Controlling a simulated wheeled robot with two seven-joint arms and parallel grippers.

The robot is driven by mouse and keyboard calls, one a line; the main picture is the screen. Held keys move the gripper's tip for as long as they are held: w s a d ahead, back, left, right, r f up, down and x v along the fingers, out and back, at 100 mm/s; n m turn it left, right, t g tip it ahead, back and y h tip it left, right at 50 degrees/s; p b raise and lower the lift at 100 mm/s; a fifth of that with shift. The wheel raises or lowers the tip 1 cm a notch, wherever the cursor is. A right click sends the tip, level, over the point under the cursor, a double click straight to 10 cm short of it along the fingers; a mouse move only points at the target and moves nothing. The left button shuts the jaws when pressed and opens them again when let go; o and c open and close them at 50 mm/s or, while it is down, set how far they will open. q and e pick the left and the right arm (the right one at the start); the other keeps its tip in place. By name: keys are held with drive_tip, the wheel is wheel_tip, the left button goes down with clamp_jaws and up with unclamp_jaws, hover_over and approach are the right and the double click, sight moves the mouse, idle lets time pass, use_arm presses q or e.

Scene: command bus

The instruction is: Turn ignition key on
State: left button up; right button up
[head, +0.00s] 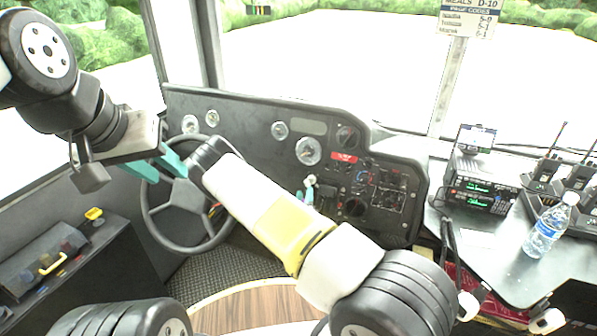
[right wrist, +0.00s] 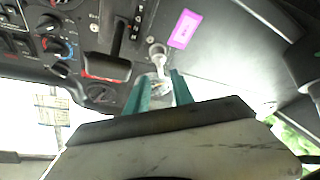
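The dashboard (head: 250,115) stands ahead, with a steering wheel (head: 148,215) at its left. A small pale stalk with a round head (head: 311,180) stands out low on the panel; it also shows in the right wrist view (right wrist: 157,50). I cannot tell whether it is the ignition key. My right gripper (head: 304,196) is just below it, mostly hidden behind my arm. In the right wrist view its teal fingers (right wrist: 160,88) are apart, with something pale and see-through between or behind them; contact is unclear. My left gripper (head: 157,166) is open and empty by the wheel's upper rim.
Switches and knobs (head: 378,187) fill the panel's right part. A radio (head: 478,190), a water bottle (head: 550,226) and walkie-talkies in chargers (head: 545,180) stand on the right counter. A purple label (right wrist: 184,29) is beside the stalk. A dark box (head: 45,270) lies at left.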

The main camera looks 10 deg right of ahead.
sight(307, 181)
drive_tip(key=shift+x, duration=3.85)
drive_tip(key=shift+r, duration=0.1)
clamp_jaws()
